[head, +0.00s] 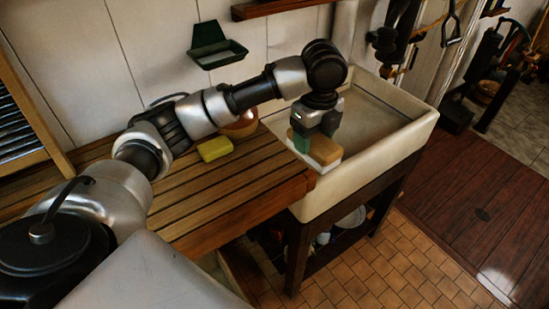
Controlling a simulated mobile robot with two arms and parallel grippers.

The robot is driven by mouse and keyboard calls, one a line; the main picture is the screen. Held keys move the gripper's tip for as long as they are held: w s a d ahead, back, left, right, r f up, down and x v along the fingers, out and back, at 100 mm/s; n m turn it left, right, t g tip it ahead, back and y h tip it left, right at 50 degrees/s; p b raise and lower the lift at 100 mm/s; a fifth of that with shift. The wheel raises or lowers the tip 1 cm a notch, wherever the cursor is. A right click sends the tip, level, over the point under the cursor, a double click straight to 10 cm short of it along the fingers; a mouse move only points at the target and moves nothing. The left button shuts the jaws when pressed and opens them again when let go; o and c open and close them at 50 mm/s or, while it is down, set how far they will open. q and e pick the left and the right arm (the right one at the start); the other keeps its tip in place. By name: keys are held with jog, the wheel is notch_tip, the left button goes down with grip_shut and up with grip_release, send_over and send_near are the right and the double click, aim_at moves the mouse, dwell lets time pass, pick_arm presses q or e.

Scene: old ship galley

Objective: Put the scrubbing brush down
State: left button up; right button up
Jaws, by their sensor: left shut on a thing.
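My left gripper (313,135) points down at the left end of the pale sink and is shut on the scrubbing brush (325,151). The brush has a tan wooden back and a white underside of bristles. It is beside the right end of the slatted wooden counter (240,180), by the sink's near left rim. I cannot tell whether its bristles touch anything. My right gripper is not in view.
The sink (390,150) has an open basin to the right of the brush. A yellow sponge (214,149) and a round brown bowl (240,125) are on the counter. A dark green wall holder (216,46) hangs above. The counter's front slats are clear.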

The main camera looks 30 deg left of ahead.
pick_arm(q)
jog(key=shift+s+r, duration=0.2)
jog(key=shift+s, duration=0.25)
jog(key=shift+w+a+f, duration=0.1)
jog(key=shift+a+f, duration=0.1)
jog(key=shift+a, duration=0.2)
jog(key=a+f+p, duration=0.1)
jog(key=a+f, duration=0.1)
jog(key=a, duration=0.1)
jog(key=a+f+p, duration=0.1)
jog(key=a+f, duration=0.1)
jog(key=a, duration=0.1)
jog(key=w+a+f+p, duration=0.1)
jog(key=a+f, duration=0.1)
jog(key=a, duration=0.2)
jog(key=shift+w, duration=0.1)
jog(key=shift+w+a+f+p, duration=0.1)
jog(key=shift+a+f+p, duration=0.15)
jog(key=shift+a+p, duration=0.1)
jog(key=shift+a+f, duration=0.1)
jog(key=shift+f, duration=0.1)
notch_tip(320, 180, down, 2)
jog(key=shift+f+p, duration=0.2)
jog(key=shift+p, duration=1.05)
jog(key=shift+f, duration=0.55)
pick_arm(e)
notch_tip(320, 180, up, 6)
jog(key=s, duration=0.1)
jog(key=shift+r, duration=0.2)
